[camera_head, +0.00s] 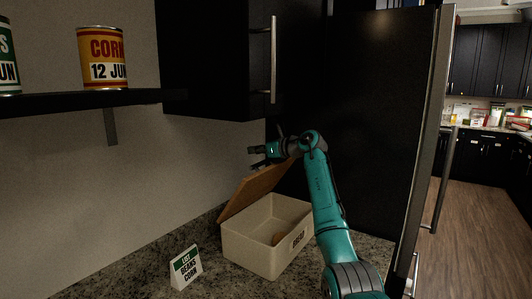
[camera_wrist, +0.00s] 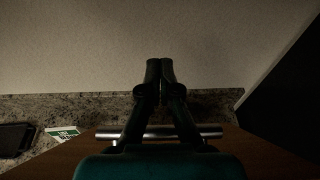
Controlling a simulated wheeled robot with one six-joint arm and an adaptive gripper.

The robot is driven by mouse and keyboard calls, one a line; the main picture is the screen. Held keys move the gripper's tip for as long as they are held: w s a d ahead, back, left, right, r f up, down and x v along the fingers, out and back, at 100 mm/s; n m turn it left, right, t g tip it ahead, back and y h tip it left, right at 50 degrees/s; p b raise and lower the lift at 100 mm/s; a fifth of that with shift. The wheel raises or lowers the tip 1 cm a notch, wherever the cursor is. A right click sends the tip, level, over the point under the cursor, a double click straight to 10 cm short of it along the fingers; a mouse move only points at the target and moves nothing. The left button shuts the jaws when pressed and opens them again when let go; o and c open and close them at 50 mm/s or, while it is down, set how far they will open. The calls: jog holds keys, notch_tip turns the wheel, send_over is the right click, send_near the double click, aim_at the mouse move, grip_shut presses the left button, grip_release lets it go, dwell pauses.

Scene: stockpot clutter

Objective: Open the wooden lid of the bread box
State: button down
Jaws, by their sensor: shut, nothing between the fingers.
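The bread box (camera_head: 250,250) is a cream bin marked BREAD on the counter. My gripper (camera_head: 254,156) is above the lid's upper edge. In the wrist view my gripper (camera_wrist: 160,68) is shut with its fingertips together and empty. The wooden lid (camera_wrist: 60,160) lies below it, with a silver bar handle (camera_wrist: 208,130) partly hidden behind my fingers. Whether the fingers touch the lid or handle I cannot tell.
A list card (camera_head: 185,267) stands on the granite counter (camera_head: 215,283) left of the box. A wall cabinet (camera_head: 215,60) hangs above, and a dark fridge (camera_head: 375,110) stands at right. Cans, one a corn can (camera_head: 102,58), sit on a shelf at upper left.

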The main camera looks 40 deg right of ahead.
jog(key=f+v, duration=0.2)
jog(key=v, duration=0.6)
jog(key=s+f+v, duration=0.1)
jog(key=f+v, duration=0.1)
jog(key=v, duration=0.6)
jog(key=s+d+f, duration=0.3)
jog(key=s+f, duration=0.4)
send_near(272, 174)
notch_tip(272, 174, down, 4)
jog(key=w+a, duration=0.1)
jog(key=w, duration=0.2)
jog(key=shift+w+a+r, duration=0.4)
jog(key=shift+w+r, duration=0.3)
jog(key=shift+r, duration=0.2)
jog(key=shift+w+a+r, duration=0.2)
jog(key=shift+w+r, duration=0.1)
jog(key=shift+w, duration=0.25)
jog(key=shift+r, duration=0.1)
